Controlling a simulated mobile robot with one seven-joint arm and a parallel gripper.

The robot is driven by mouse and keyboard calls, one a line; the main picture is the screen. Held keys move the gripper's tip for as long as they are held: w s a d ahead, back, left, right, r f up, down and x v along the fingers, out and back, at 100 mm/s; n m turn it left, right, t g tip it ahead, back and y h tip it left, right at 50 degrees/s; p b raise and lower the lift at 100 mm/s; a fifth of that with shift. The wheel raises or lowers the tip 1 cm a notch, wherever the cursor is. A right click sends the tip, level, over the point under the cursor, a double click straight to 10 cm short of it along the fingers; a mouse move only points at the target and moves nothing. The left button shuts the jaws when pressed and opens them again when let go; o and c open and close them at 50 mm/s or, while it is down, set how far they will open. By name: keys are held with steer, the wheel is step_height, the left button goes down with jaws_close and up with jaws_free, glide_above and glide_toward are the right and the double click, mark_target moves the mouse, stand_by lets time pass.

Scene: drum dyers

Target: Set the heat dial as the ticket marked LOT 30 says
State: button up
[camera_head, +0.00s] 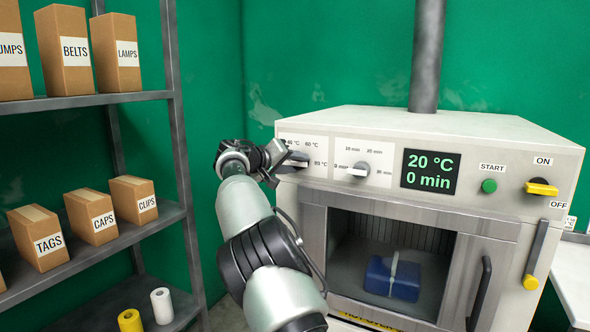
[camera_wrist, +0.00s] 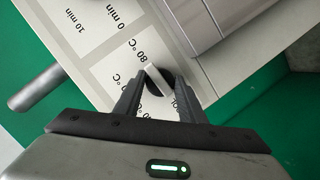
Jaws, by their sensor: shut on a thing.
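The heat dial (camera_head: 299,163) is the left knob on the front of the white machine, with °C marks around it, including 40, 60 and 80. My gripper (camera_head: 284,161) reaches it from the left. In the wrist view my gripper (camera_wrist: 157,82) has its two fingers on either side of the dial's pale grip bar (camera_wrist: 158,81), shut on it. An 80 °C mark shows beside the dial; the exact pointer setting is hard to tell. The display (camera_head: 429,172) reads 20 °C and 0 min. No ticket marked LOT 30 is readable in either view.
The time dial (camera_head: 359,170) is just right of the heat dial. Farther right are a green START button (camera_head: 489,186) and a yellow ON/OFF switch (camera_head: 541,188). A blue item (camera_head: 392,278) sits in the chamber below. Shelves (camera_head: 80,101) with labelled boxes stand at left.

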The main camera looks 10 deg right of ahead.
stand_by(0.6)
steer(key=o, duration=1)
steer(key=shift+o, duration=0.2)
steer(key=b+v, duration=0.1)
steer(key=v, duration=1.6)
steer(key=shift+s+r+b, duration=0.2)
steer(key=shift+b, duration=0.2)
